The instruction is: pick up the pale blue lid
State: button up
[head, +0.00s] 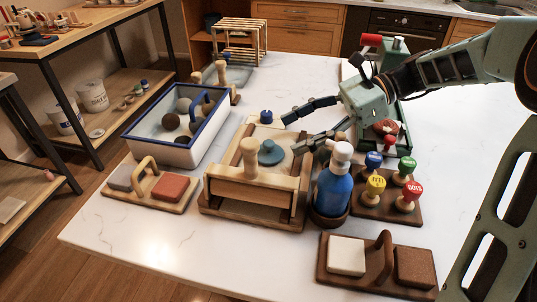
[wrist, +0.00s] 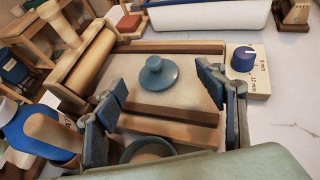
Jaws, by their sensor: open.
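The pale blue lid (head: 271,152) is a round disc with a knob on top. It lies on the pale slab inside the wooden tray (head: 213,207), to the right of an upright wooden handle (head: 249,160). In the wrist view the lid (wrist: 157,78) shows whole, knob up, beyond two wooden strips (wrist: 165,117). My gripper (head: 291,133) is open and empty, to the right of and above the lid. In the wrist view its blue-padded fingers (wrist: 162,82) stand wide apart on either side of the lid, not touching it.
A blue spray bottle (head: 333,188) stands close at the tray's right. A blue-knobbed thickness block (wrist: 243,70) sits beside the tray. A blue-rimmed basin (head: 150,150) is at left, colored stamps (head: 375,186) at right. Clear tabletop lies in front.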

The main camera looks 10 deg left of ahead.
aim_at(276, 151)
jog(key=shift+s+b+x, duration=0.15)
jog(key=shift+b+x, duration=0.25)
jog(key=shift+x, duration=1)
jog(key=shift+s+b+x, duration=0.15)
jog(key=shift+b+x, duration=0.25)
jog(key=shift+x, duration=0.95)
jog(key=shift+d+f, duration=0.1)
jog(key=shift+d, duration=0.1)
jog(key=shift+c, duration=0.4)
jog(key=c, duration=1.1)
jog(key=shift+c, duration=0.2)
